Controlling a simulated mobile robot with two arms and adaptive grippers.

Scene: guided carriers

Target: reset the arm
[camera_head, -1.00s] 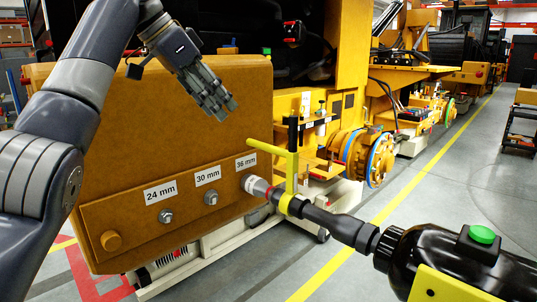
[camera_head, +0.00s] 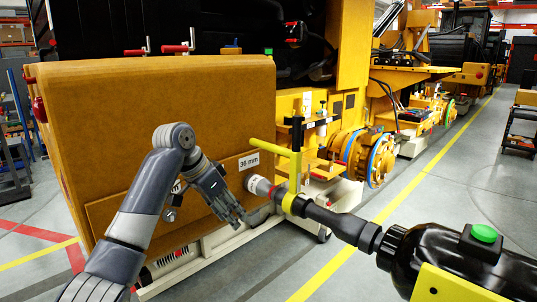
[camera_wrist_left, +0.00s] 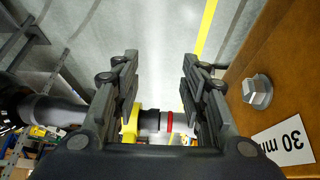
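My left gripper (camera_head: 234,216) is in front of the lower face of the orange carrier block (camera_head: 110,105), fingers pointing down and right, close to the tool's socket end. In the left wrist view its fingers (camera_wrist_left: 158,75) stand apart with nothing held between them. The black tool (camera_head: 345,228) with a green button and yellow handle has its socket at the fitting under the 36 mm label (camera_head: 249,161); its red-banded end shows in the wrist view (camera_wrist_left: 150,122). A hex bolt (camera_wrist_left: 257,92) and the 30 mm label (camera_wrist_left: 283,142) show right of the fingers. My right gripper is out of view.
The left forearm covers the 24 mm label and part of the block's lower panel. Another hex bolt (camera_head: 169,214) shows beside the arm. A yellow floor line (camera_head: 385,215) and open grey floor lie to the right. More orange machinery (camera_head: 405,75) stands behind.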

